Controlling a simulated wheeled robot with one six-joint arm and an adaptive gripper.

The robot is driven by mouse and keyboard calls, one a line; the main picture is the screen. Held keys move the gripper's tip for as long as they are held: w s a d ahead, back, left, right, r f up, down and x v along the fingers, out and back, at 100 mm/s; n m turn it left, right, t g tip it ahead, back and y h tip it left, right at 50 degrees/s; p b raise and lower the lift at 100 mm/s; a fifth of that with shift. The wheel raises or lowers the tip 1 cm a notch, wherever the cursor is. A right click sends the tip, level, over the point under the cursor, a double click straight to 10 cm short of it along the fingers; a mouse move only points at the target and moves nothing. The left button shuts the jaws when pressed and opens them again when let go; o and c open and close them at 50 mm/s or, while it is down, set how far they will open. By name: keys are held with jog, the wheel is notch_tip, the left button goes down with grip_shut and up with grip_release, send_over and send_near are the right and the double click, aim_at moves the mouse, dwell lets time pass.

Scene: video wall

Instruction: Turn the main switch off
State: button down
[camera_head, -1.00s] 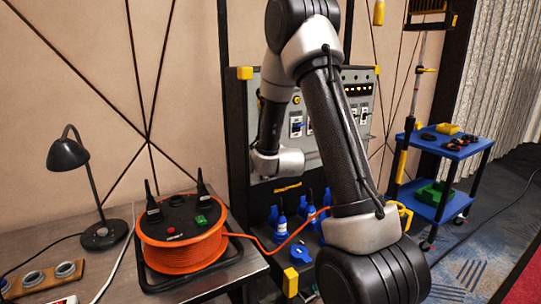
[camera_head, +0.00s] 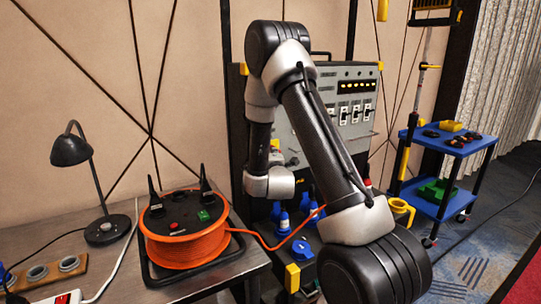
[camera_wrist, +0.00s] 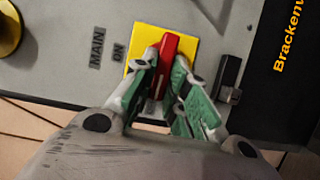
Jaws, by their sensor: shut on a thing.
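The main switch is a red handle (camera_wrist: 170,45) on a yellow plate (camera_wrist: 203,50) in the wrist view. The words MAIN and ON stand on the grey panel to the left of the plate. My gripper (camera_wrist: 164,68) has its green-padded fingers on both sides of the red handle and is shut on it. The lower part of the handle is partly hidden between the fingers. In the head view my arm covers part of the grey control panel (camera_head: 355,72), and neither the gripper nor the red handle can be made out there.
A black latch (camera_wrist: 228,78) sits right of the yellow plate and a brass knob (camera_wrist: 8,28) far left. In the head view, an orange cable reel (camera_head: 185,250) and a black lamp (camera_head: 72,150) stand on the left table. A blue cart (camera_head: 450,143) stands right.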

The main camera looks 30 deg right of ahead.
jog(key=shift+w+d+r+n, duration=0.1)
jog(key=shift+w+r+n, duration=0.05)
jog(key=shift+n, duration=0.15)
dwell(0.4)
jog(key=c, duration=1.4)
grip_release()
jog(key=v, duration=1.2)
jog(key=shift+d+f, duration=0.1)
jog(key=shift+f, duration=0.2)
